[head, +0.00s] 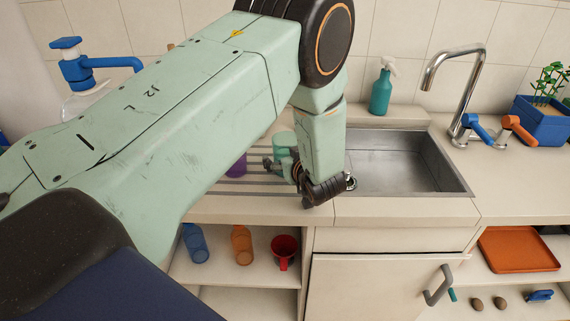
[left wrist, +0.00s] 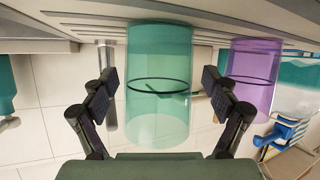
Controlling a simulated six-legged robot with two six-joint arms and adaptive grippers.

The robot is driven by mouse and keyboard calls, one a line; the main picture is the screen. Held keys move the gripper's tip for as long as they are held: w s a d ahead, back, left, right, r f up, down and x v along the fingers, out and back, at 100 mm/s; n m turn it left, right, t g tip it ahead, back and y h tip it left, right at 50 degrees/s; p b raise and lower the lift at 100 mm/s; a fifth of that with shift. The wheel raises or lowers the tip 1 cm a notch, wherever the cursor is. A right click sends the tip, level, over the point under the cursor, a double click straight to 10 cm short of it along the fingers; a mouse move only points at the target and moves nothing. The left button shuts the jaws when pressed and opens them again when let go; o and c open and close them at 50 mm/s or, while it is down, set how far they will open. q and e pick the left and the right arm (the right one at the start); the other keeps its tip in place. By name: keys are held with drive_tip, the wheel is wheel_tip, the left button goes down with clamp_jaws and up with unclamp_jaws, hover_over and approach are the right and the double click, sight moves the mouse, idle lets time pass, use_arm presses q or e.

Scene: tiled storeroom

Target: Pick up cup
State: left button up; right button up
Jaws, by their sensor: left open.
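A translucent teal cup (head: 283,141) stands on the ribbed drainboard left of the sink, partly hidden by my left arm. In the left wrist view the teal cup (left wrist: 160,85) looks inverted and fills the middle of the picture. My left gripper (head: 289,176) is open at the cup. In the left wrist view its fingers (left wrist: 160,98) show on either side of the cup, with gaps visible; I cannot tell if they touch. A purple translucent cup (left wrist: 254,75) is beside it, and a bit shows in the head view (head: 237,166). A red mug (head: 284,252) sits on the shelf below.
The steel sink (head: 400,165) and faucet (head: 455,95) lie to the right. A teal spray bottle (head: 381,90) stands behind the sink. A blue pump bottle (head: 75,75) is at the left. Blue (head: 195,243) and orange bottles (head: 242,245) stand on the lower shelf.

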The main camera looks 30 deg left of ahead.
use_arm(q)
drive_tip(key=shift+w+a+f, duration=0.1)
drive_tip(key=shift+w+a, duration=0.05)
drive_tip(key=shift+a, duration=0.1)
drive_tip(key=shift+w+d, duration=0.1)
drive_tip(key=shift+d, duration=0.2)
drive_tip(key=shift+c, duration=0.3)
drive_tip(key=shift+a, duration=0.25)
drive_tip(key=c, duration=0.6)
drive_tip(key=shift+d, duration=0.2)
drive_tip(key=c, duration=0.4)
drive_tip(key=shift+a, duration=0.15)
drive_tip(key=shift+c, duration=1.1)
